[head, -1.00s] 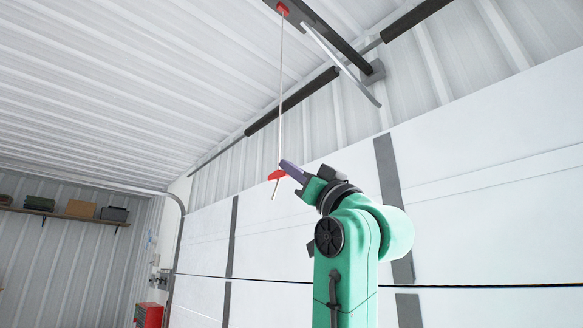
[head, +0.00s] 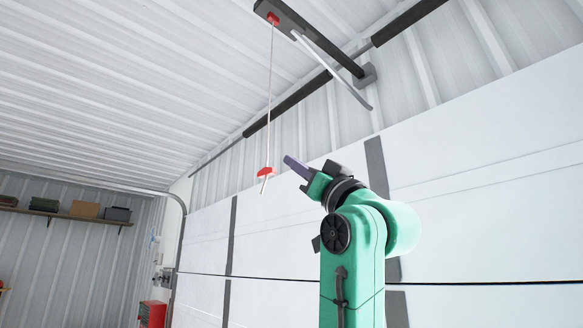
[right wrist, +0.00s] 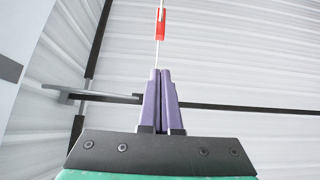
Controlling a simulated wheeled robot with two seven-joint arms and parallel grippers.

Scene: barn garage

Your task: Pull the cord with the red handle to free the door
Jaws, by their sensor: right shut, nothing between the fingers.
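The red handle (head: 266,171) hangs at the lower end of the thin white cord (head: 269,95), which comes down from a red piece on the opener rail (head: 310,38). In the head view the cord leans slightly. My right gripper (head: 287,159) is shut and empty, its purple fingers a little to the right of the handle and apart from it. In the right wrist view the closed fingertips (right wrist: 160,73) point toward the cord, and the red handle (right wrist: 160,24) shows beyond them. My left gripper is not in view.
The white garage door (head: 470,170) with dark vertical strips fills the right side. A shelf (head: 60,213) with boxes is on the far left wall, and a red cabinet (head: 152,314) stands below. The air left of the handle is clear.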

